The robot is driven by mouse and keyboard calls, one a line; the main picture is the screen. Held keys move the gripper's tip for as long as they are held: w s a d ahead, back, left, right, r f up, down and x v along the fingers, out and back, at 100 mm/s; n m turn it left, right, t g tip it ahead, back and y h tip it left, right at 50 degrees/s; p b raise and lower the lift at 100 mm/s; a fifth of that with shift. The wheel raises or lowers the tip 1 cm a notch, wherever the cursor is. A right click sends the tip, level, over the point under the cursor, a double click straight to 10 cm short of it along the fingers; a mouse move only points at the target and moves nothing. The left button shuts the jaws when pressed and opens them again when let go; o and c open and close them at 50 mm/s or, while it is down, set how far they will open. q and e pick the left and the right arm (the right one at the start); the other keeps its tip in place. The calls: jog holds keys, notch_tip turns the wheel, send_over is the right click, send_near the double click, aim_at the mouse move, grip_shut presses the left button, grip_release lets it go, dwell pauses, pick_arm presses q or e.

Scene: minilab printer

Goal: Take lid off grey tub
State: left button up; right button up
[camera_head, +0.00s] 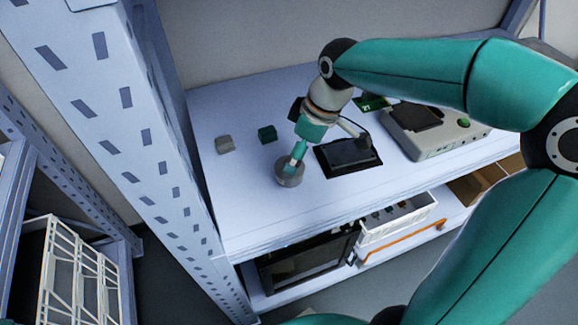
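The grey tub (289,178) is a small round container standing on the white bench top, left of the black tablet-like device. My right gripper (296,160) reaches down to the top of the tub from the upper right. Its fingertips are at or just over the tub's top, and they cover part of it. Whether the fingers are closed on the lid cannot be made out, and the lid is not distinct from the tub. My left gripper is not in view.
A grey block (224,144) and a dark green block (267,133) lie behind the tub. A black device (347,157) and a grey machine (440,140) stand to the right. A rack post (130,130) rises at left. The bench front is clear.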

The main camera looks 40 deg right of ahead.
aim_at(280, 163)
jog(key=x, duration=0.4)
jog(key=shift+w+a+f+b, duration=0.2)
jog(key=shift+w+f+b, duration=0.05)
jog(key=shift+f+b, duration=0.1)
jog(key=shift+r, duration=0.1)
jog(key=c, duration=1)
